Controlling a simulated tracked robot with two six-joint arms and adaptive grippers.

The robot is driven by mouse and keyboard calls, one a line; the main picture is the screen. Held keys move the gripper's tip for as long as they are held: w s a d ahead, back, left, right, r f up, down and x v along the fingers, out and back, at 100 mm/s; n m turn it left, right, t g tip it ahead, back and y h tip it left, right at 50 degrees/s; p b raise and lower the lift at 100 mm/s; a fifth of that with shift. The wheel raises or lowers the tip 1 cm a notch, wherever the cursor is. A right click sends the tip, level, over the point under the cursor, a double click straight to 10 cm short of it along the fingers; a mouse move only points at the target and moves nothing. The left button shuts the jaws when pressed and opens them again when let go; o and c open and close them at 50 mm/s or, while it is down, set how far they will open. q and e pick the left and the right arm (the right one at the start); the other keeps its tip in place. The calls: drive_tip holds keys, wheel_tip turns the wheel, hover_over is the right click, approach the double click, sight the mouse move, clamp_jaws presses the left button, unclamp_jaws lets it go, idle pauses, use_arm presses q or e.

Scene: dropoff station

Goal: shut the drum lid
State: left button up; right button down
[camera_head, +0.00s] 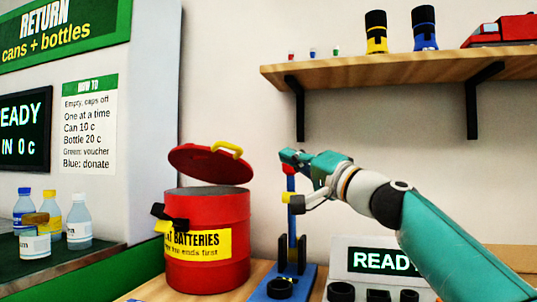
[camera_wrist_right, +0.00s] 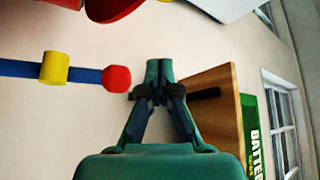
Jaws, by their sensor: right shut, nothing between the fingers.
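The red drum (camera_head: 207,268) stands on the wooden counter with a yellow batteries label on its front. Its red lid (camera_head: 208,166), with a yellow handle (camera_head: 225,148), is open: it is tilted above the rim, leaving a gap at the front. My right gripper (camera_head: 283,155) is to the right of the lid, at about its height and apart from it. In the wrist view the right gripper (camera_wrist_right: 158,68) is shut and empty, and a red curved edge, likely the lid (camera_wrist_right: 110,8), shows at the top. My left gripper is out of view.
A blue post (camera_head: 291,225) on a blue base stands right of the drum, close to my right gripper. A ready sign (camera_head: 375,261) is further right. A wooden shelf (camera_head: 400,68) hangs above. Bottles (camera_head: 78,220) stand at the left.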

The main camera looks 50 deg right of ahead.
drive_tip(key=w+a+n+g+y+p, duration=0.1)
drive_tip(key=a+n+g+y+p, duration=0.3)
drive_tip(key=a+n+y+p, duration=0.85)
drive_tip(key=d+r+n+g+h+p, duration=0.1)
drive_tip(key=d+r+p, duration=0.4)
drive_tip(key=d+p, duration=0.3)
drive_tip(key=d+r+n+g+h+p, duration=0.1)
drive_tip(key=d+r+h+p, duration=0.1)
drive_tip(key=d+r+p, duration=0.5)
drive_tip(key=w+a+f+p, duration=0.4)
drive_tip(key=w+a+f, duration=0.3)
drive_tip(key=w, duration=0.1)
drive_tip(key=shift+a+f, duration=0.25)
drive_tip(key=shift+a, duration=0.1)
drive_tip(key=shift+w, duration=0.1)
